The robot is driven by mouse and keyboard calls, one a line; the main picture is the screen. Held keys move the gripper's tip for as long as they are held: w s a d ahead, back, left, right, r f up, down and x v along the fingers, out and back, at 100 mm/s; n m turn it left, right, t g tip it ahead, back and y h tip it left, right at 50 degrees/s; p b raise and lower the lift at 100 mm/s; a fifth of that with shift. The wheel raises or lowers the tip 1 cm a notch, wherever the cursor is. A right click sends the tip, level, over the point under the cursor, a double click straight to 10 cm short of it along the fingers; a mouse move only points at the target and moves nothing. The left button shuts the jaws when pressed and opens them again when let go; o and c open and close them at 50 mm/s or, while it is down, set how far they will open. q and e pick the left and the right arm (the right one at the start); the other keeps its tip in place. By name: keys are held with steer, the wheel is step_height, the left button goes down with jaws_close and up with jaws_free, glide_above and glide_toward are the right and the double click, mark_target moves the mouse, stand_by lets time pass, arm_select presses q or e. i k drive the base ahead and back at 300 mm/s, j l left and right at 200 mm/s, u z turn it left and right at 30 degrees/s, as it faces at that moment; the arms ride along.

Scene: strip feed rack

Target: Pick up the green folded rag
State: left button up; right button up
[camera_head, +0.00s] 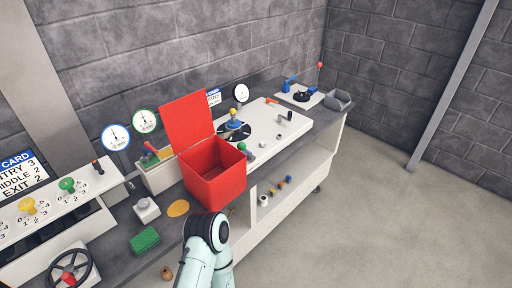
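The green folded rag (145,240) lies flat on the dark grey counter at the lower left, in front of a small white box with a knob (146,209). One of my arms shows at the bottom middle, to the right of the rag and apart from it in the picture. Neither of my grippers can be seen.
A red bin (217,180) with its lid raised stands behind and to the right of the rag. A black handwheel (71,272) and a white lever panel (48,208) are at the left. Open floor lies at the right.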

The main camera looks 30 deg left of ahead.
mark_target(148, 238)
steer(key=u, duration=0.4)
steer(key=k+j+u, duration=0.1)
steer(key=u, duration=0.35)
steer(key=k+u, duration=0.1)
steer(key=u, duration=0.3)
steer(key=j+u, duration=0.15)
steer(key=u, duration=0.3)
steer(key=j+u, duration=0.1)
steer(key=u, duration=0.3)
steer(key=k+j, duration=0.05)
